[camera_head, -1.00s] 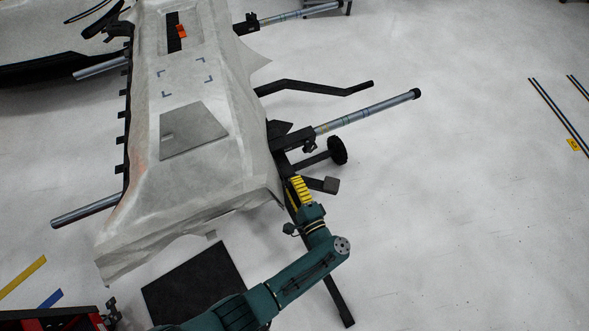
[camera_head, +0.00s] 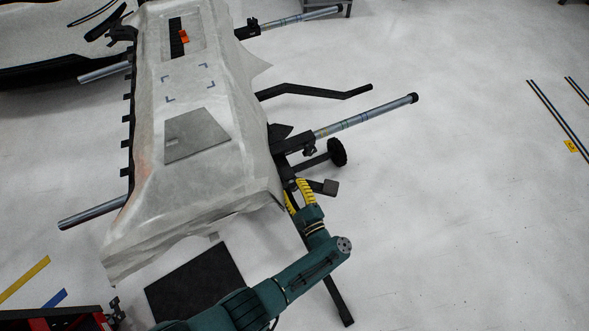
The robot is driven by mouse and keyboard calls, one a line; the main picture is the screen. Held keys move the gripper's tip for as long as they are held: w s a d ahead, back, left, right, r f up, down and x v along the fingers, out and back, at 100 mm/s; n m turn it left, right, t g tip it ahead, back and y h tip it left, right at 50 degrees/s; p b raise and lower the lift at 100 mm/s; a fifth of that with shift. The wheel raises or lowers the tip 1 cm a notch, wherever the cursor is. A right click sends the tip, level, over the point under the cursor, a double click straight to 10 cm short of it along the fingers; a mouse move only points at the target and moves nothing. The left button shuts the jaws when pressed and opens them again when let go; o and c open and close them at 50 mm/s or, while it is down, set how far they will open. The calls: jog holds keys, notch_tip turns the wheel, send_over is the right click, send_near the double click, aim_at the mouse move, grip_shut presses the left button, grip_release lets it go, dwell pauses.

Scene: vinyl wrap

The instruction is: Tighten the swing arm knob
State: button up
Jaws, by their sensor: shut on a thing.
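My gripper (camera_head: 297,190), with yellow fingers on a teal arm, reaches up to the dark frame at the near right corner of the covered panel. Its two fingers are turned so that both show, with a dark part between them. They are shut on what appears to be the swing arm knob, which is small and mostly hidden by the fingers. The swing arm (camera_head: 313,186) is a short black bar beside the fingers, ending in a grey block (camera_head: 331,187). A black wheel (camera_head: 337,152) on a rod is just above it.
The large panel under a pale wrap (camera_head: 200,190) lies left of my gripper. A metal tube (camera_head: 365,118) and a bent black bar (camera_head: 315,91) stick out to the right. A black mat (camera_head: 195,282) lies on the floor.

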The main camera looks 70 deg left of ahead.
jog(key=shift+r, duration=0.2)
jog(key=o, duration=1.2)
jog(key=shift+f, duration=0.1)
jog(key=shift+d, duration=0.1)
jog(key=w+d, duration=0.1)
jog(key=d, duration=1)
jog(key=shift+w+d, duration=0.35)
